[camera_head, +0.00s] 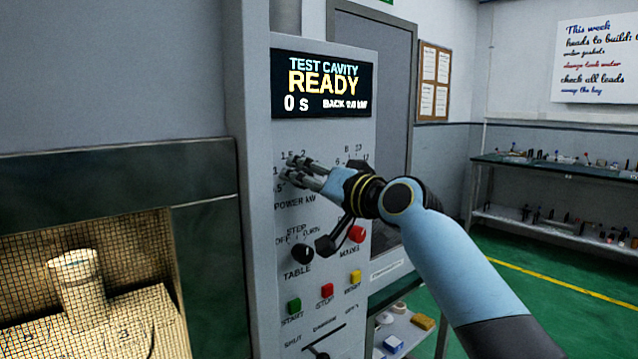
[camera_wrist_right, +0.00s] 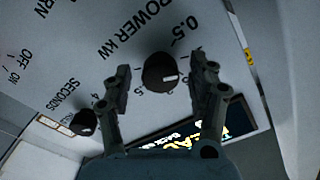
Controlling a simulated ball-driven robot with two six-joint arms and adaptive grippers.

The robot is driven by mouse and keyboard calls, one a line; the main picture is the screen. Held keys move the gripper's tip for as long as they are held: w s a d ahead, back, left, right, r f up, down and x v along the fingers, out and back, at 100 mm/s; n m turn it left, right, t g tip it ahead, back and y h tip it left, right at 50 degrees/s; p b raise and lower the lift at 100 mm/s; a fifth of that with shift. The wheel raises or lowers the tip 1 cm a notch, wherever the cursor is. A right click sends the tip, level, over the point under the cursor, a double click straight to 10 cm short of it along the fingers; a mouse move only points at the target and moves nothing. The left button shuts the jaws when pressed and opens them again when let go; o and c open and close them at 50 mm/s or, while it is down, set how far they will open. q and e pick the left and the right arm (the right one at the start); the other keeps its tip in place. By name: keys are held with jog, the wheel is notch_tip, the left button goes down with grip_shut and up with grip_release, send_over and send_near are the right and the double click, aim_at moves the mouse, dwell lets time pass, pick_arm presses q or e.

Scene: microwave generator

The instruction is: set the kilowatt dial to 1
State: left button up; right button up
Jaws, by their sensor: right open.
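The kilowatt dial (camera_wrist_right: 160,71) is a round black knob with a short white mark, beside the "POWER kW" lettering in the right wrist view. In that view the white mark points toward the picture's right; the nearby scale numbers are partly hidden. My right gripper (camera_wrist_right: 161,78) is open, with one finger on each side of the dial; I cannot tell whether either touches it. In the head view my right gripper (camera_head: 300,172) is at the panel above "POWER kW" and covers the dial. My left gripper is not in view.
The display (camera_head: 323,85) reads "TEST CAVITY READY" and "0 s". A second black knob (camera_wrist_right: 83,122) is by "SECONDS". Below are a table knob (camera_head: 301,253), a red button (camera_head: 356,233), and green, red and yellow buttons. A mesh-fronted cavity (camera_head: 30,262) is at left.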

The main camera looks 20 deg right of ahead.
jog(key=v, duration=1.1)
jog(key=shift+s, duration=0.35)
jog(key=shift+d, duration=0.1)
